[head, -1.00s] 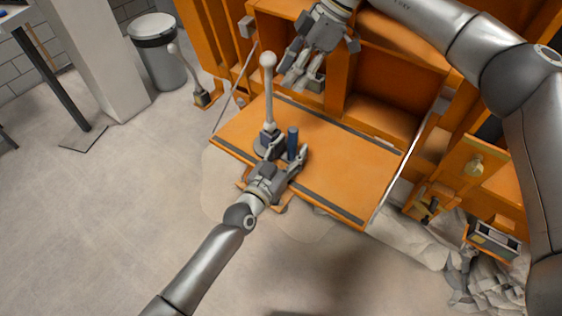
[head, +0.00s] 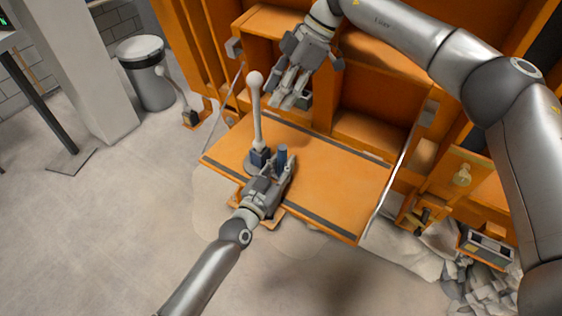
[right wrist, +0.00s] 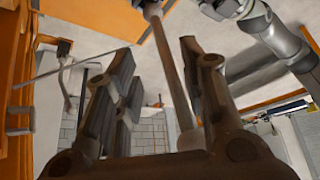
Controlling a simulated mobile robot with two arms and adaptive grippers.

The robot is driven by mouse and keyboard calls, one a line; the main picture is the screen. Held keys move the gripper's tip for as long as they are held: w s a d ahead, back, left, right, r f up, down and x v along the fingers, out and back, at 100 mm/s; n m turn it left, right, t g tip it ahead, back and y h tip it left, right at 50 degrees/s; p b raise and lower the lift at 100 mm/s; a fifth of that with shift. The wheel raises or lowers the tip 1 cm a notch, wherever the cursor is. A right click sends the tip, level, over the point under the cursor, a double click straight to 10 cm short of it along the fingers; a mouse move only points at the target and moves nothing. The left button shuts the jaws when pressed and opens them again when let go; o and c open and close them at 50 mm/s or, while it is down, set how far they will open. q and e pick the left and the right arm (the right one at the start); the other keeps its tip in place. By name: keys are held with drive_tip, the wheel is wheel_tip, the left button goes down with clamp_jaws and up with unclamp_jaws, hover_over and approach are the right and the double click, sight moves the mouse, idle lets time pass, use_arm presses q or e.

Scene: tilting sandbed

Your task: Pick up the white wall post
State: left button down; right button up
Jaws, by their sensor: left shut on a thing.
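The white wall post (head: 257,125) stands upright with a round knob on top and a dark base, near the left end of an orange platform (head: 340,185). It also shows as a pale pole (right wrist: 168,70) between the fingers in the right wrist view. My right gripper (head: 287,102) is open, above the platform just right of the post's knob. Its spread fingers (right wrist: 155,95) do not grip the pole.
Orange shelving (head: 370,100) stands directly behind the platform. A grey bin (head: 147,75) and a pale pillar (head: 88,70) are at the left. Rubble (head: 480,285) and a small boxed device (head: 486,246) lie at the right. Bare floor is open at the lower left.

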wheel_tip(320, 180, down, 4)
drive_tip(key=d+n+t, duration=0.1)
drive_tip(key=n, duration=0.3)
drive_tip(key=w+a+r+n+t+y, duration=0.1)
drive_tip(key=a+r+n+t+y, duration=0.3)
drive_tip(key=r+n, duration=0.35)
drive_tip(key=w+a+r+n+t+y, duration=0.1)
drive_tip(key=a+r+n+y, duration=0.2)
drive_tip(key=a+r+n, duration=0.4)
wheel_tip(320, 180, up, 18)
drive_tip(key=s+n+t+y, duration=0.3)
drive_tip(key=n+t+y, duration=0.2)
drive_tip(key=n+y, duration=0.2)
drive_tip(key=s+a+f+m+t+h, duration=0.1)
drive_tip(key=s+a+f+m+t, duration=0.15)
drive_tip(key=f, duration=1.15)
drive_tip(key=m+t+h, duration=0.4)
drive_tip(key=t+h, duration=0.1)
drive_tip(key=h, duration=0.9)
approach(259, 128)
drive_tip(key=shift+x, duration=5.45)
